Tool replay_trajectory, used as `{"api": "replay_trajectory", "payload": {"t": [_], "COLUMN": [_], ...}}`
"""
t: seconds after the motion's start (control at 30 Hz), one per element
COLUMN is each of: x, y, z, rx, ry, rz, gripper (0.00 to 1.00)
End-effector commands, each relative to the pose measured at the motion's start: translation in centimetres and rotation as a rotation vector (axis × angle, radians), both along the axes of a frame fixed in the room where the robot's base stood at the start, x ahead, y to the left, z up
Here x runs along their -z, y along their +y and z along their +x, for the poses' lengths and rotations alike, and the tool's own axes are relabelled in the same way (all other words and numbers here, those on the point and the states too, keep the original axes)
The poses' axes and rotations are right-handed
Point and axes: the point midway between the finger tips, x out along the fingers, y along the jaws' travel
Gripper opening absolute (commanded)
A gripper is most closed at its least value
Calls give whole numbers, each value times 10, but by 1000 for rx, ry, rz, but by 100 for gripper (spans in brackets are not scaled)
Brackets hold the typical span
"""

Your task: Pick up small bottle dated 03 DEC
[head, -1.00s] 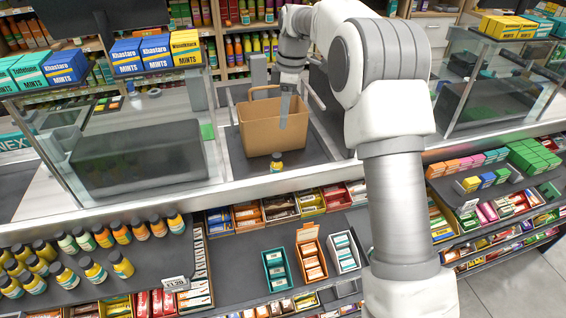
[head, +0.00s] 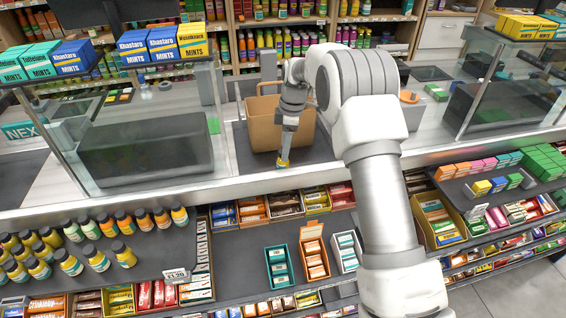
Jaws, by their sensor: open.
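A small bottle (head: 283,163) with yellow contents stands on the dark counter mat (head: 318,153), just in front of a tan basket (head: 262,128). Its upper part is hidden by my gripper (head: 285,155), and no date can be read on it. My gripper points down over the bottle with its jaws open. The fingers are too small to tell whether they touch it. More small bottles with dark caps (head: 97,257) stand in rows on the shelf at lower left; no dates are legible there either.
The basket stands close behind my gripper. Glass cases (head: 140,140) with mint boxes (head: 131,46) on top flank the counter gap. Candy boxes (head: 279,266) fill the shelves below the counter edge.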

Motion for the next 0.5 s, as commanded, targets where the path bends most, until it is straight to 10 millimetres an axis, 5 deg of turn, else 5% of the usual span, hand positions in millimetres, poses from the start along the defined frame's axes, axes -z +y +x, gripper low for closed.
{"api": "replay_trajectory", "payload": {"t": [0.5], "x": [52], "y": [7], "z": [0], "rx": [1], "ry": [0], "rz": [1], "gripper": [67]}}
